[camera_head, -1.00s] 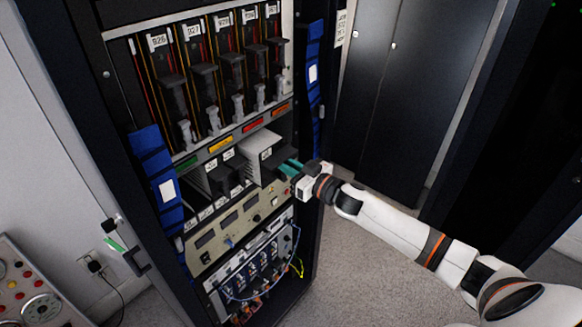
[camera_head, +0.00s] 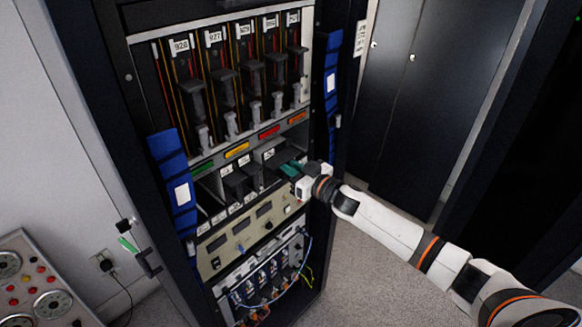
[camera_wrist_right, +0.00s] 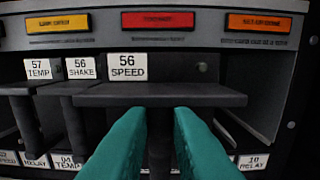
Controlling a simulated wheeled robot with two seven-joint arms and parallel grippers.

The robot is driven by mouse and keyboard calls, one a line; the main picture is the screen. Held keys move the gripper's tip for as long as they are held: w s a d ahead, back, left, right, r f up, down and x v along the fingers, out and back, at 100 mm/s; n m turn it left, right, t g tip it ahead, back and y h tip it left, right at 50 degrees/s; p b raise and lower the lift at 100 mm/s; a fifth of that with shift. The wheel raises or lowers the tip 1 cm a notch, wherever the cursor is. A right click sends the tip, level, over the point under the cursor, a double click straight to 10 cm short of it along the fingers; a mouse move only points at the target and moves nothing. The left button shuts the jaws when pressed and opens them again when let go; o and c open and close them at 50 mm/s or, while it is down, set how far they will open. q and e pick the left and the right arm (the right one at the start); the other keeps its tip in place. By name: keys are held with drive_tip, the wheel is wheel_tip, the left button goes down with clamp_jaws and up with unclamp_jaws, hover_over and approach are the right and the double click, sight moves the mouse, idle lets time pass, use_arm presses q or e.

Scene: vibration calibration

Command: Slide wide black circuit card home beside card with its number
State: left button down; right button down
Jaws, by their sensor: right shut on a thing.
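The wide black card labelled 56 SPEED (camera_wrist_right: 205,94) sits in the card bay, just right of the narrower card labelled 56 SHAKE (camera_wrist_right: 82,70). Its front looks slightly forward of that neighbour. The wide card also shows in the head view (camera_head: 272,151), nearly in line with the other cards. A card labelled 57 TEMP (camera_wrist_right: 39,71) is further left. My right gripper (camera_wrist_right: 160,118) is shut on the wide card's dark upright handle with teal fingers; it also shows in the head view (camera_head: 287,169). The card's rear is hidden. My left gripper is not in view.
Yellow (camera_wrist_right: 62,24), red (camera_wrist_right: 158,20) and orange (camera_wrist_right: 259,23) labels line the rail above the bay. Below it is a beige panel (camera_head: 240,238) with displays. Blue padded strips (camera_head: 171,170) flank the rack. Empty space shows right of the wide card.

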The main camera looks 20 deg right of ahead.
sight(280, 158)
drive_tip(key=shift+w+a+r, duration=0.1)
drive_tip(key=shift+w, duration=0.15)
drive_tip(key=shift+x, duration=0.75)
drive_tip(key=shift+w+a, duration=0.2)
drive_tip(key=shift+w, duration=0.3)
idle(1.0)
drive_tip(key=c, duration=1.3)
unclamp_jaws()
drive_tip(key=shift+c, duration=0.2)
drive_tip(key=shift+f, duration=0.25)
drive_tip(key=shift+f+b, duration=0.45)
drive_tip(key=shift+s, duration=0.15)
drive_tip(key=shift+p+v, duration=1.1)
drive_tip(key=shift+v, duration=1.2)
drive_tip(key=shift+s, duration=0.1)
